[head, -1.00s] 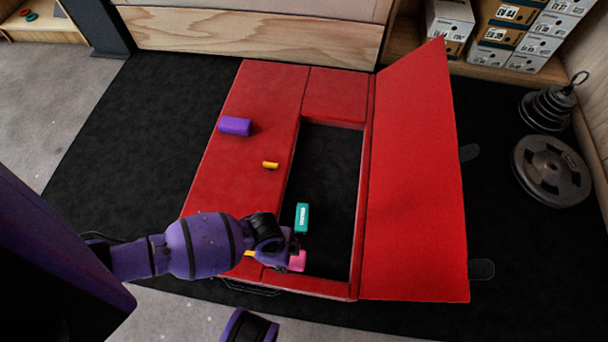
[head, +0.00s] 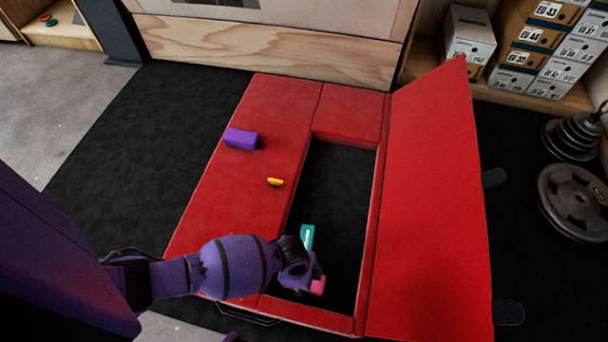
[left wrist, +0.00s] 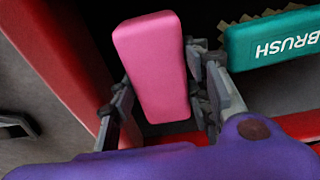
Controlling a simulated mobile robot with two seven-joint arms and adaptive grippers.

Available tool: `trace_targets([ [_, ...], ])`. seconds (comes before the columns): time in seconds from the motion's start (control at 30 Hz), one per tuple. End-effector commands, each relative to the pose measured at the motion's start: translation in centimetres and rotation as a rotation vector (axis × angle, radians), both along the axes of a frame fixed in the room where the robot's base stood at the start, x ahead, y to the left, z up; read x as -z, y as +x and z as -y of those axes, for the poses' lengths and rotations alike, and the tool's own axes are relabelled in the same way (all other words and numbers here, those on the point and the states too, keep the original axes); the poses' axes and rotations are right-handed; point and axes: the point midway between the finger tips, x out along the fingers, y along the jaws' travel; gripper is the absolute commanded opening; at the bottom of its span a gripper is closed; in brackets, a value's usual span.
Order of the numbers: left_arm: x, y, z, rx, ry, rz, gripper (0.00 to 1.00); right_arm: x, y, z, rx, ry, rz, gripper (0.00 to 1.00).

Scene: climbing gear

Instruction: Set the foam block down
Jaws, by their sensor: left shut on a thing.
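My left gripper (head: 308,284) is shut on a pink foam block (head: 318,286). In the left wrist view the block (left wrist: 152,65) is gripped between the two fingers (left wrist: 163,108), with its long side pointing away from the palm. In the head view the block is over the near end of the dark opening in the red padded mat (head: 262,110). I cannot tell whether it touches the floor of the opening. A teal brush block (head: 307,236) is just beyond the gripper, partly hidden; it also shows in the left wrist view (left wrist: 275,40). My right gripper is not in view.
A purple block (head: 241,139) and a small yellow piece (head: 275,182) lie on the mat's left part. A red flap (head: 430,190) stands open on the right. The far part of the opening is clear. Weight plates (head: 575,200) and shoe boxes (head: 470,38) are at the right.

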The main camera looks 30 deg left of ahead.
Motion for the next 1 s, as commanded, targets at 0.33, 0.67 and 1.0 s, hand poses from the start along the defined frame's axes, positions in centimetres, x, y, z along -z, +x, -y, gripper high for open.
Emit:
trace_targets([
  [0.33, 0.3, 0.0, 0.0, 0.000, 0.001, 0.000, 0.63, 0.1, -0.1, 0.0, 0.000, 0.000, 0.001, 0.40],
  [0.67, 0.0, 0.0, 0.0, 0.000, 0.000, 0.000, 0.63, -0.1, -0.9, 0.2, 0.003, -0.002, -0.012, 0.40],
  [1.0, -6.3, -0.1, -0.7, 0.002, 0.001, 0.004, 0.63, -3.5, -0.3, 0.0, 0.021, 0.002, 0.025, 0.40],
])
